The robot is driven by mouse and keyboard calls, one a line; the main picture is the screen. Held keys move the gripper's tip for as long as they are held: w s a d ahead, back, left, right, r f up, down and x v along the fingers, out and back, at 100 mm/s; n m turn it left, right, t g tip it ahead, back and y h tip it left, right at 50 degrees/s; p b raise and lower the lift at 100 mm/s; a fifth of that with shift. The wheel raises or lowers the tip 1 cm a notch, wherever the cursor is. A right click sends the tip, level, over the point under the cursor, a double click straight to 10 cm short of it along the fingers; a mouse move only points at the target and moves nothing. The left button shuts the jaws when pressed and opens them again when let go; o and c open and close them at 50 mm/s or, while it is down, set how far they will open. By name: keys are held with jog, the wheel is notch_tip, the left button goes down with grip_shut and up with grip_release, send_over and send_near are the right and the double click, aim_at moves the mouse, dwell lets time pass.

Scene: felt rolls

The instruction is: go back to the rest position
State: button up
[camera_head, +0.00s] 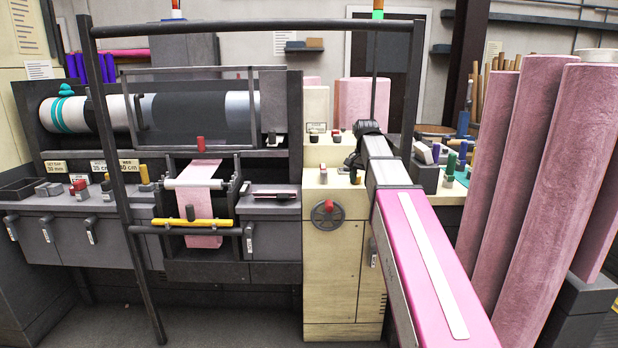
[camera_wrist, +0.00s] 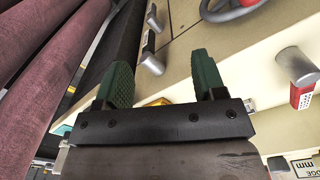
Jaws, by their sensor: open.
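My arm reaches forward from the lower right in the head view. My gripper (camera_head: 366,128) is at its far end, over the cream cabinet (camera_head: 331,256) to the right of the grey machine. In the wrist view my gripper (camera_wrist: 162,82) shows two green ridged fingers spread apart. Nothing is between the fingers. The cream panel with its knobs lies beyond them. In the head view the fingers are too small and dark to make out clearly.
Tall pink felt rolls (camera_head: 562,200) stand close on the right of my arm. A dark frame (camera_head: 254,25) spans the machine, its right post near my arm. Grey floor (camera_head: 230,318) is clear in front.

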jog(key=s+f+n, duration=0.2)
jog(key=s+f, duration=0.5)
jog(key=f, duration=0.5)
jog(key=s+f+n, duration=0.2)
jog(key=s+f, duration=0.5)
jog(key=f, duration=0.5)
jog(key=s+f+n, duration=0.2)
jog(key=s+f, duration=0.5)
jog(key=f, duration=0.5)
jog(key=shift+s+f, duration=0.2)
jog(key=shift+s, duration=0.15)
